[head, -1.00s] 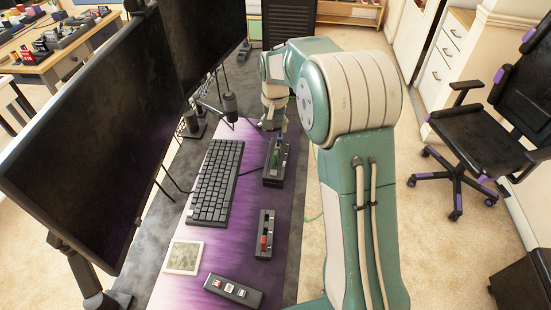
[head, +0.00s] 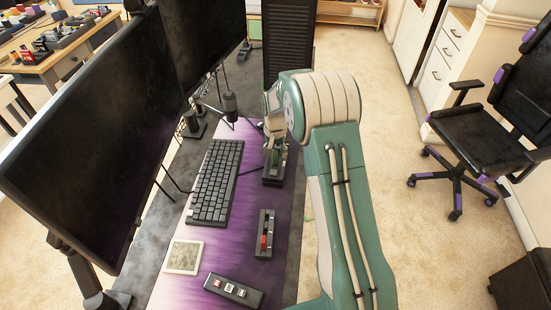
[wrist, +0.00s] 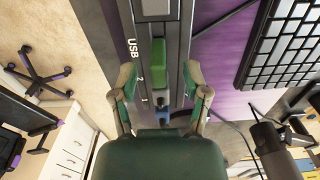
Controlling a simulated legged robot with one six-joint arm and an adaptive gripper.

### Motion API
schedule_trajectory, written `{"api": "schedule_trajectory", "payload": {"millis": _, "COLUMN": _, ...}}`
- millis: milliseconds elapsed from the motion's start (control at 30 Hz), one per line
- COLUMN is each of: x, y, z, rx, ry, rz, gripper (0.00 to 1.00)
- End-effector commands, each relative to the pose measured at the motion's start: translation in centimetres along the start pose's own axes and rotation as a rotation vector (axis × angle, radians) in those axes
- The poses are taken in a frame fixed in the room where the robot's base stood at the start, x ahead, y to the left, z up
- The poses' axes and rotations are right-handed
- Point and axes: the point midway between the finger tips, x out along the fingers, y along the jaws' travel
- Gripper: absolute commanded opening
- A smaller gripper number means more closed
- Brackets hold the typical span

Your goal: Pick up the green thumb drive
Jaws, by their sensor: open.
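The green thumb drive (wrist: 158,52) stands in the dark USB hub (wrist: 186,30) in the wrist view, lined up between my finger pads but ahead of them. My gripper (wrist: 160,80) is open, one finger on each side of the hub, with nothing between its pads that I can see it touching. A blue drive (wrist: 163,112) is in the same hub, closer to my palm and partly hidden by it. In the head view, my gripper (head: 275,150) is over the far hub (head: 273,179), and I cannot clearly tell the green drive from the fingers.
The keyboard (head: 215,180) lies left of the hub. A second hub with a red drive (head: 265,241), a three-key pad (head: 234,291) and a pale square (head: 184,257) are nearer. Two monitors (head: 80,150) border the left, with a microphone (head: 231,106) behind the keyboard.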

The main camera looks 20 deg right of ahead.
Motion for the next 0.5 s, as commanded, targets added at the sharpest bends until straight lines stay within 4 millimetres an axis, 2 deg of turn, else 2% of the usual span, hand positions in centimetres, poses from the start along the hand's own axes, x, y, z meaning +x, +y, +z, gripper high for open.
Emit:
{"api": "schedule_trajectory", "payload": {"millis": 33, "x": 0.9, "y": 0.1, "z": 0.1, "rx": 0.0, "ry": -0.005, "rz": 0.002, "gripper": 0.6}}
{"api": "schedule_trajectory", "payload": {"millis": 133, "x": 2.0, "y": 0.1, "z": 0.1, "rx": 0.0, "ry": -0.002, "rz": 0.001, "gripper": 0.6}}
{"api": "schedule_trajectory", "payload": {"millis": 400, "x": 2.4, "y": 0.1, "z": 0.1, "rx": -0.001, "ry": 0.0, "rz": 0.0, "gripper": 0.6}}
{"api": "schedule_trajectory", "payload": {"millis": 433, "x": 2.4, "y": 0.1, "z": 0.1, "rx": -0.001, "ry": 0.0, "rz": 0.0, "gripper": 0.56}}
{"api": "schedule_trajectory", "payload": {"millis": 500, "x": 2.4, "y": 0.1, "z": 0.1, "rx": -0.001, "ry": 0.0, "rz": 0.0, "gripper": 0.25}}
